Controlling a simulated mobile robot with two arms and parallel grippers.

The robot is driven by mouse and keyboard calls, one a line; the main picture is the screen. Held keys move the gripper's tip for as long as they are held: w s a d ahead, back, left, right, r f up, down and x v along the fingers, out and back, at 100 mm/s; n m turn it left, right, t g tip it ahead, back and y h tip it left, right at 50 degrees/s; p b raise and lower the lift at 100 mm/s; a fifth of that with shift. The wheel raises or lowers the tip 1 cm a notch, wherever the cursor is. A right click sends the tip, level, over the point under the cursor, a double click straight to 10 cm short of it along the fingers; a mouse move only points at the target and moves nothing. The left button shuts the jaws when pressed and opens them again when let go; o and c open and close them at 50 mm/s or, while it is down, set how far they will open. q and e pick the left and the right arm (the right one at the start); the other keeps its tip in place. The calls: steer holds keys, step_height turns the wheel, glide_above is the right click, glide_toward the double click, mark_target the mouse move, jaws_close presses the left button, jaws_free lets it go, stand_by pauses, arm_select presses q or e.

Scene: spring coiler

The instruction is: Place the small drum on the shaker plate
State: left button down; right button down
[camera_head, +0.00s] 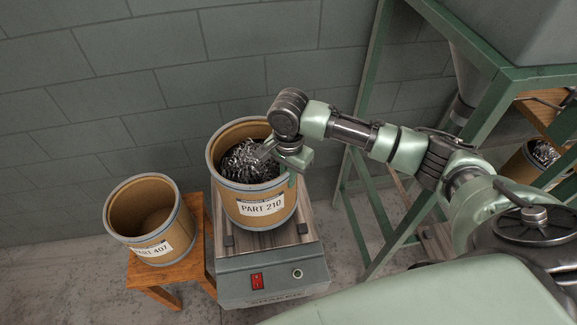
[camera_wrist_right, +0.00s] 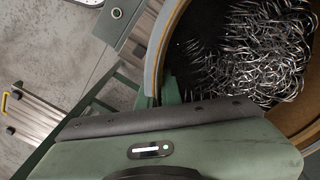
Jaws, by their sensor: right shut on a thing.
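A tan drum labelled PART 210 (camera_head: 262,207), filled with metal springs, is upright over the shaker plate (camera_head: 240,241). I cannot tell whether its base rests on the plate or is slightly above it. My right gripper (camera_head: 291,172) is shut on the right side of this drum's rim. In the right wrist view the drum's rim (camera_wrist_right: 156,50) and the tangled springs (camera_wrist_right: 255,55) lie just beyond the gripper; the fingertips are mostly hidden. My left gripper is not in view.
An empty drum labelled PART 407 (camera_head: 150,218) stands on a wooden stool (camera_head: 195,240) left of the shaker. The shaker's front has a red switch (camera_head: 257,281). A green frame (camera_head: 362,185) stands at right, with another spring-filled drum (camera_head: 524,165) inside. A block wall is behind.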

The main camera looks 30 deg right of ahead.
step_height(320, 180, down, 4)
steer(key=shift+w+f, duration=0.1)
steer(key=shift+w, duration=0.05)
stand_by(0.3)
steer(key=c, duration=2)
jaws_free()
steer(key=shift+f, duration=0.2)
steer(key=o, duration=0.4)
steer(key=shift+s, duration=0.2)
steer(key=shift+r, duration=0.1)
step_height(320, 180, up, 12)
steer(key=shift+r+b, duration=0.1)
steer(key=shift+b, duration=0.45)
